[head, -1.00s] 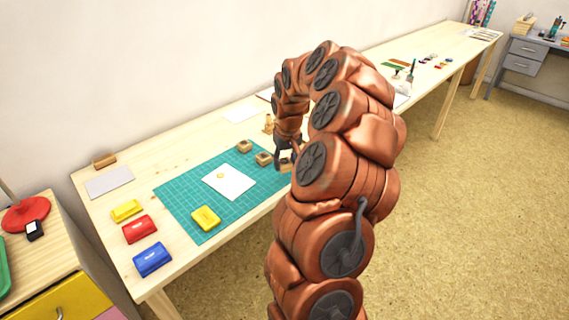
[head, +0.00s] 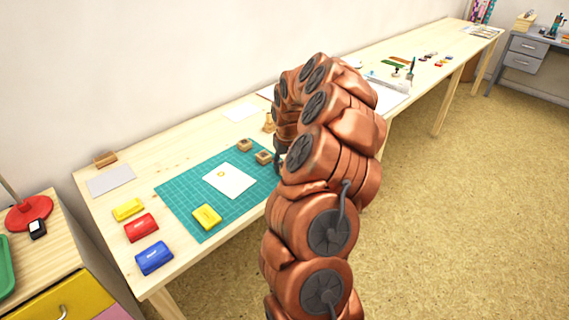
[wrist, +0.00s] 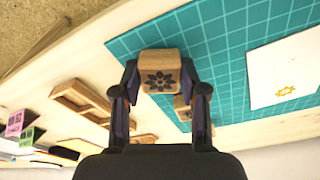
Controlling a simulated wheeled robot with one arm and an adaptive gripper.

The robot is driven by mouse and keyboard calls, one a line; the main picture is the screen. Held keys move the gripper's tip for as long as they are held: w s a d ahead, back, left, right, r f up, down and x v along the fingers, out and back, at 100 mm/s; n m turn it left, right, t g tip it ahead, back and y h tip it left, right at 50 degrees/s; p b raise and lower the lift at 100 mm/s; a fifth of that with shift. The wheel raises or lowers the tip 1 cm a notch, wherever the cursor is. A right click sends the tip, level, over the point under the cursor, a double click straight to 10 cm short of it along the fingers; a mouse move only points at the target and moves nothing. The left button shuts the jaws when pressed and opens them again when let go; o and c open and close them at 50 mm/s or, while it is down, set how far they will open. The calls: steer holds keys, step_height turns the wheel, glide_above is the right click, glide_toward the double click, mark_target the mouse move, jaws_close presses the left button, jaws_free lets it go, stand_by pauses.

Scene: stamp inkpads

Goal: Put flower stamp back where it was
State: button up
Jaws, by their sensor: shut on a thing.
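My gripper (wrist: 160,88) is shut on the flower stamp (wrist: 160,72), a wooden block with a dark flower on the face toward the wrist camera. The block is above the edge of the green cutting mat (wrist: 215,60). A white card (head: 229,181) with a yellow flower print lies on the mat.
An open yellow inkpad (head: 206,217) lies on the mat's front. Yellow (head: 128,209), red (head: 141,228) and blue (head: 154,258) inkpads are left of it. A wooden tray (wrist: 80,103) and colored boxes (wrist: 22,127) lie beyond the mat in the wrist view.

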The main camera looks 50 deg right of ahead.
steer(key=shift+f, duration=0.15)
steer(key=o, duration=1)
steer(key=shift+c, duration=0.2)
step_height(320, 180, up, 12)
steer(key=s+b, duration=0.1)
steer(key=shift+s+a, duration=0.35)
